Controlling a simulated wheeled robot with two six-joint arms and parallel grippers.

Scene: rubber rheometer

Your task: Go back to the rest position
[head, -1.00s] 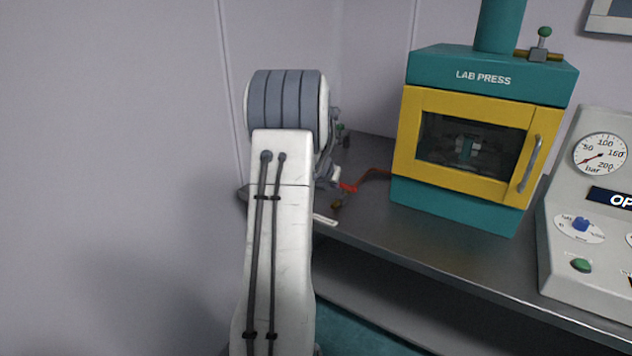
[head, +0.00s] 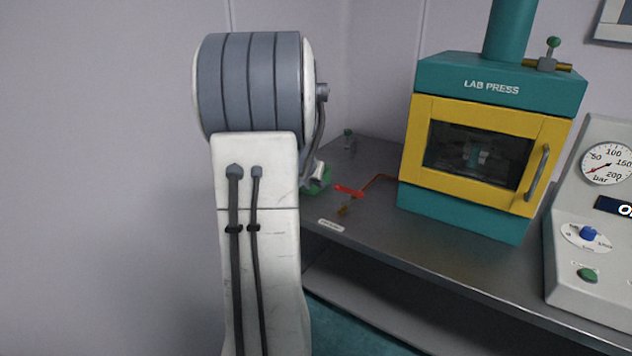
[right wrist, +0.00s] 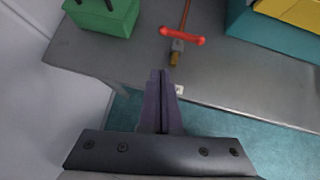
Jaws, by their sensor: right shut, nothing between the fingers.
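My right gripper (right wrist: 161,76) shows in the right wrist view with its two dark fingers together and nothing between them. It is above the front edge of the grey bench (right wrist: 110,62), apart from the red T-shaped handle (right wrist: 182,36). In the head view my white right arm with its grey banded joint stands left of centre and hides most of that gripper. My left gripper is in neither current view.
The teal and yellow lab press (head: 490,145) stands on the bench, with a control panel with a gauge (head: 590,220) to its right. Walls close off the left and back.

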